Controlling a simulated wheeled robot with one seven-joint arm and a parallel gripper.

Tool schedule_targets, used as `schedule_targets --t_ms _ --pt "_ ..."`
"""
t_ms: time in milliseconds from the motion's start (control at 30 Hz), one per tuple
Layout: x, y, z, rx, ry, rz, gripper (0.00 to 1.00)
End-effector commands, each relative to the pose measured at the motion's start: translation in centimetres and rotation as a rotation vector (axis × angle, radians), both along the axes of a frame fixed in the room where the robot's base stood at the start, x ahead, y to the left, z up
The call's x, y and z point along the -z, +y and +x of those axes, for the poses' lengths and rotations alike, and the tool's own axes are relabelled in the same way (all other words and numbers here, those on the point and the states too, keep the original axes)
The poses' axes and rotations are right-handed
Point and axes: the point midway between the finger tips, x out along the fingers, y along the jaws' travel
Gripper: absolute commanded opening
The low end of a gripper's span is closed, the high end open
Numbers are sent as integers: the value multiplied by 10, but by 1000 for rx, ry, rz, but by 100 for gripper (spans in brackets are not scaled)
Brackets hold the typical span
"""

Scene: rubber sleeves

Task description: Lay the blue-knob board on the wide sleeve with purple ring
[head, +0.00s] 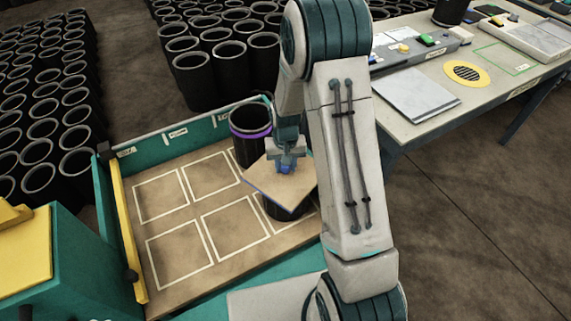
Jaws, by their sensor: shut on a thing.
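The blue-knob board (266,184) is a tan square plate, turned at an angle, with a blue edge. My gripper (286,168) is shut on its blue knob, which is mostly hidden by the fingers. The wide sleeve with purple ring (250,135) is a black open-topped cylinder standing upright at the back of the tray, just behind and left of the board. Its mouth is uncovered. Another dark sleeve (284,212) shows under the board's front edge. I cannot tell whether the board touches it.
The brown tray (190,230) has white-outlined squares, several of them empty, with a teal back wall and yellow left rail (128,230). Many black sleeves (195,75) stand on the floor behind. A worktable (430,110) is at the right. My arm hides the tray's right side.

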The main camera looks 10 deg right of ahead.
Motion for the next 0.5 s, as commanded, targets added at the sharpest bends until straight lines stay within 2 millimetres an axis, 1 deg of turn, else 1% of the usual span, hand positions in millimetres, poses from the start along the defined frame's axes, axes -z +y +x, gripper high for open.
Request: schedule_targets --t_ms 433,467,500 --pt "10 0 0 0 -1 0 0" --pt "9 0 0 0 -1 0 41" --pt "9 0 0 0 -1 0 52"
